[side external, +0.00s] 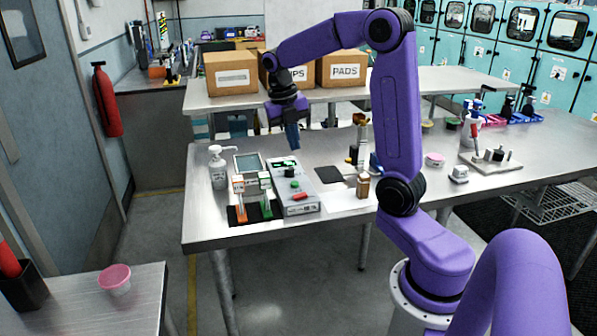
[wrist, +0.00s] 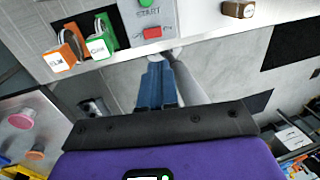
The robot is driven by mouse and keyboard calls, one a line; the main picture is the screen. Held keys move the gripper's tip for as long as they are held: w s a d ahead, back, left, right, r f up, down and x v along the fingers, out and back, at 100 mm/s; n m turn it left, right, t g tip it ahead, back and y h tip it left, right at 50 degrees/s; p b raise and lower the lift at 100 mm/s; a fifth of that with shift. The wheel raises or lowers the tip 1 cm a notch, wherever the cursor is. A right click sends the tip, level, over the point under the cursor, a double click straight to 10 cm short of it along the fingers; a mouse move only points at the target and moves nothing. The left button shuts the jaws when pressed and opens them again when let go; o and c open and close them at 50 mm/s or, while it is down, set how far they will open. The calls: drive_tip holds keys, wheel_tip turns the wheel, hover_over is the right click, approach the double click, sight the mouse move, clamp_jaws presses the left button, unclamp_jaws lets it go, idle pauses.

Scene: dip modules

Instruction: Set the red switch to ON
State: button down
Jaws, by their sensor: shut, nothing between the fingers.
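The red switch (side external: 299,196) is on the near end of a light grey control box (side external: 303,209) on the steel table. In the wrist view the red switch (wrist: 152,33) lies below a green button (wrist: 146,3) and a START label. I cannot read whether it is on or off. My gripper (side external: 293,146) has blue fingers, pointing down, above the far end of the box and apart from it. In the wrist view my gripper (wrist: 157,64) shows its fingers together and empty, with the red switch just beyond the tips in the picture.
Orange and green tools (side external: 265,205) stand on a black mat left of the box. A white pump bottle (side external: 217,167) and a grey-screened device (side external: 249,163) stand behind them. Cardboard boxes (side external: 231,73) are on the rear table.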

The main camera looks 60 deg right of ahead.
sight(305, 194)
drive_tip(key=f, duration=0.4)
drive_tip(key=s+d+f, duration=0.1)
drive_tip(key=f, duration=0.4)
drive_tip(key=s+d+f, duration=0.1)
drive_tip(key=f, duration=0.3)
drive_tip(key=shift+f, duration=0.4)
drive_tip(key=shift+f, duration=0.2)
drive_tip(key=shift+w+a+r, duration=0.15)
drive_tip(key=shift+w+a, duration=0.4)
drive_tip(key=shift+a, duration=0.05)
idle(0.3)
wheel_tip(305, 194, up, 14)
drive_tip(key=w+a, duration=0.1)
drive_tip(key=w, duration=0.1)
drive_tip(key=shift+a, duration=0.4)
